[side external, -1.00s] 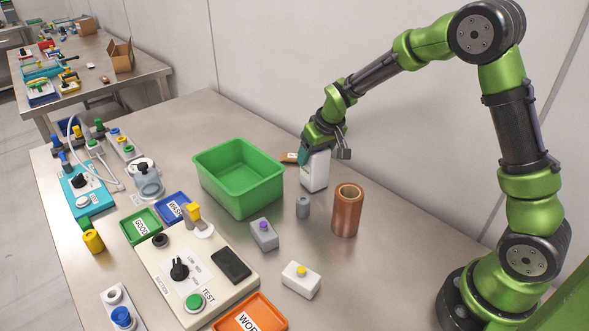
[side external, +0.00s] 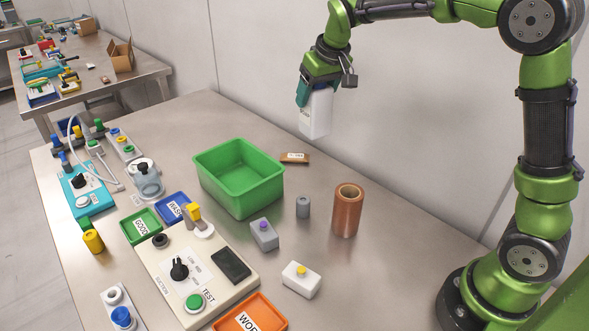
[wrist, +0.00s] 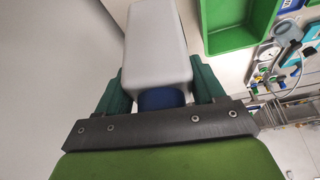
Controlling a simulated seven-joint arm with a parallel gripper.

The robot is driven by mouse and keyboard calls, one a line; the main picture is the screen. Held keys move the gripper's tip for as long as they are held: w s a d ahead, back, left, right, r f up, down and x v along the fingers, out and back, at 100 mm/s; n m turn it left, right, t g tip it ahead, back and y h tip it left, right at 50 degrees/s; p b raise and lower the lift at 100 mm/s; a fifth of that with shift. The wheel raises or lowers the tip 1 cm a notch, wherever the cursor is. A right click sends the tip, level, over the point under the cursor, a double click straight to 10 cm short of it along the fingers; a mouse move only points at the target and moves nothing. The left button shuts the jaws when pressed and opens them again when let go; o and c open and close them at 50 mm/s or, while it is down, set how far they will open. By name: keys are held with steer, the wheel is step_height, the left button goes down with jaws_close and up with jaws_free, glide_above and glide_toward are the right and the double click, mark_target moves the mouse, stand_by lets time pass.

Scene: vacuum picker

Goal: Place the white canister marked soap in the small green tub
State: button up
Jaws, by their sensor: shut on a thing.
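The white canister (side external: 315,115) hangs in the air, roughly upright, with its label mostly out of sight. My gripper (side external: 318,84) is shut on its upper part. In the wrist view the white canister (wrist: 157,48) sits between the two green fingers of my gripper (wrist: 161,92), with a blue part at its near end. A small shallow green tub (side external: 140,226) marked GOOD lies left of the control box. A larger, deep green bin (side external: 238,180) stands empty to the lower left of the canister; it also shows in the wrist view (wrist: 235,25).
A copper cylinder (side external: 347,211), a small grey cylinder (side external: 303,207) and a brown labelled piece (side external: 295,158) stand or lie near the bin. A blue tray (side external: 172,208) adjoins the small tub. The control box (side external: 195,265) and an orange tray (side external: 250,316) are in front.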

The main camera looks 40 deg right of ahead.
steer(key=w+a+n, duration=0.1)
steer(key=w+a, duration=0.3)
steer(key=a, duration=0.4)
steer(key=w+a+n, duration=0.1)
steer(key=w+a, duration=0.4)
steer(key=a, duration=0.3)
step_height(320, 180, down, 16)
steer(key=shift+s+r+y, duration=0.15)
steer(key=shift+r+y, duration=0.05)
steer(key=shift+y, duration=0.2)
steer(key=shift+d+f, duration=0.1)
steer(key=o, duration=1.3)
steer(key=shift+f, duration=0.1)
